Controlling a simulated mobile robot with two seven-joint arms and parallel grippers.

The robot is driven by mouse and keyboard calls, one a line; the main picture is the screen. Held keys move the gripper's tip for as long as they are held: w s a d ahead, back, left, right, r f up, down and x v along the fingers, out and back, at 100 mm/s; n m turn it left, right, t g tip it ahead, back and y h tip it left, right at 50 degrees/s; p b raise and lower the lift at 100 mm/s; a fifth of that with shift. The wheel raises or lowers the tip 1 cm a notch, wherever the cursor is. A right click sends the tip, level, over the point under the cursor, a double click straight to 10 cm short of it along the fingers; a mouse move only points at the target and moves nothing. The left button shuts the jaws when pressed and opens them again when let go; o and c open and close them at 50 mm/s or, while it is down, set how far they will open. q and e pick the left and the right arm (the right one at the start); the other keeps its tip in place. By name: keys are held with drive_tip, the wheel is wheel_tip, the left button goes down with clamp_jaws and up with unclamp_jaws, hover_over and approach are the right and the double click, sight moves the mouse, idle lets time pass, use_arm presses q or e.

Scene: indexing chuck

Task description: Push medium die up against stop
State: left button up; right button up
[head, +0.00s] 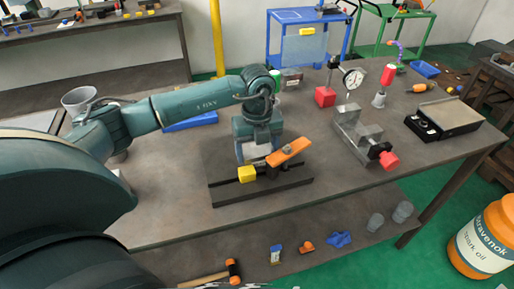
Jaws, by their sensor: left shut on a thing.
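A dark base plate (285,192) with a rail lies near the table's front edge. On it are a yellow block (247,174) at the left and a slanted orange bar (289,151) at the right. I cannot tell which part is the medium die or the stop. My left gripper (262,164) points down over the middle of the rail, between the yellow block and the orange bar. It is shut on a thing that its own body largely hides. My right gripper is not in view.
A vise-like fixture (358,134) with a red knob and a dial gauge (353,78) stand to the right. A black-and-beige box (445,115) lies farther right. A blue tray (190,122) is behind my left arm. The tabletop front right of the plate is clear.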

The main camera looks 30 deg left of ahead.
use_arm(q)
drive_tip(key=o, duration=1.8)
drive_tip(key=shift+d, duration=0.1)
drive_tip(key=shift+c, duration=0.2)
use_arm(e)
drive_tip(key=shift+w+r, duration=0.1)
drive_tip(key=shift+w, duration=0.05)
use_arm(q)
drive_tip(key=shift+r, duration=0.15)
wheel_tip(320, 180, up, 5)
drive_tip(key=shift+r+b, duration=0.15)
drive_tip(key=shift+b, duration=0.3)
wheel_tip(320, 180, up, 8)
drive_tip(key=shift+f+b, duration=0.2)
drive_tip(key=shift+b, duration=0.1)
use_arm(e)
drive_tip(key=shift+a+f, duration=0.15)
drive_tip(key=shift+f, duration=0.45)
use_arm(q)
drive_tip(key=shift+s, duration=0.1)
